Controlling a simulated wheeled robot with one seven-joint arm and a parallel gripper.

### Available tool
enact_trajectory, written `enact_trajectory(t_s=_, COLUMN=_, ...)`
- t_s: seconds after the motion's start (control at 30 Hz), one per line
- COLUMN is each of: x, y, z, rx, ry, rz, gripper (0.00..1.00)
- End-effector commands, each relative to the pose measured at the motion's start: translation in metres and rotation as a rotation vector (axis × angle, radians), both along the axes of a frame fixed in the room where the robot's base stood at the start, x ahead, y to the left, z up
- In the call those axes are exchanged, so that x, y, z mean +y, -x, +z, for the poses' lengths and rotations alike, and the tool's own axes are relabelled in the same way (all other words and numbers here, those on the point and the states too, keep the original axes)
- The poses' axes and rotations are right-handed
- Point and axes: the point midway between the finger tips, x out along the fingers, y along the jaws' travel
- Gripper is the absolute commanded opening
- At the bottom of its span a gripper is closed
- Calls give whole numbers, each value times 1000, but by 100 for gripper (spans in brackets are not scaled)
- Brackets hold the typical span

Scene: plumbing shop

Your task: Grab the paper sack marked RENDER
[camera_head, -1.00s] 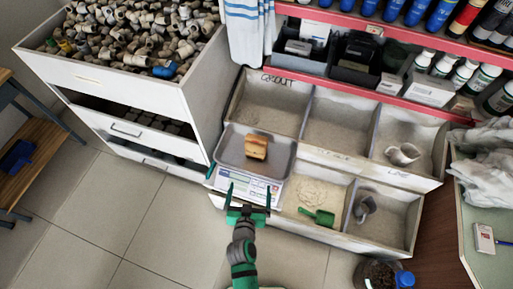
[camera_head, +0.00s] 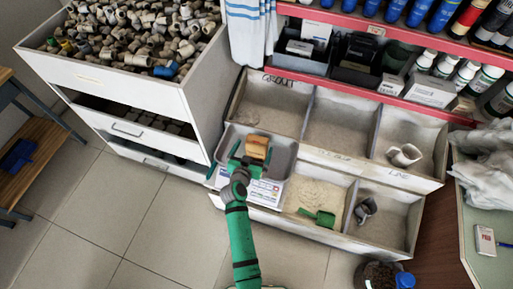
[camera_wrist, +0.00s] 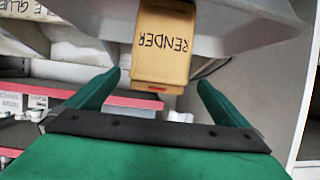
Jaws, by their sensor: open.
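The tan paper sack (camera_head: 258,146) stands on the grey metal pan (camera_head: 284,157) of a scale (camera_head: 266,195). In the wrist view the sack (camera_wrist: 162,45) bears the word RENDER, upside down in the picture. My green gripper (camera_head: 251,157) is open at the sack's near side, reaching over the pan. In the wrist view the fingers of my gripper (camera_wrist: 158,84) lie to the left and right of the sack's near end, with gaps on both sides. I cannot tell how deep the sack sits between them.
Bins of powder (camera_head: 340,120) lie behind and right of the scale; one holds a green scoop (camera_head: 322,217). A white drawer cabinet (camera_head: 130,100) full of fittings stands left. The tiled floor is clear.

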Motion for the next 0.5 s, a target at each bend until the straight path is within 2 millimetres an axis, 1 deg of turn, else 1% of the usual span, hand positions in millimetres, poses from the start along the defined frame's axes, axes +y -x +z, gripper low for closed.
enact_trajectory(t_s=0.13, x=-4, y=-9, z=-6, rx=1, ry=0, rz=-2, gripper=100)
enact_trajectory(t_s=0.4, x=-14, y=-39, z=-23, rx=1, ry=-1, rz=-4, gripper=100)
enact_trajectory(t_s=0.5, x=-13, y=-45, z=-24, rx=0, ry=-1, rz=-2, gripper=100)
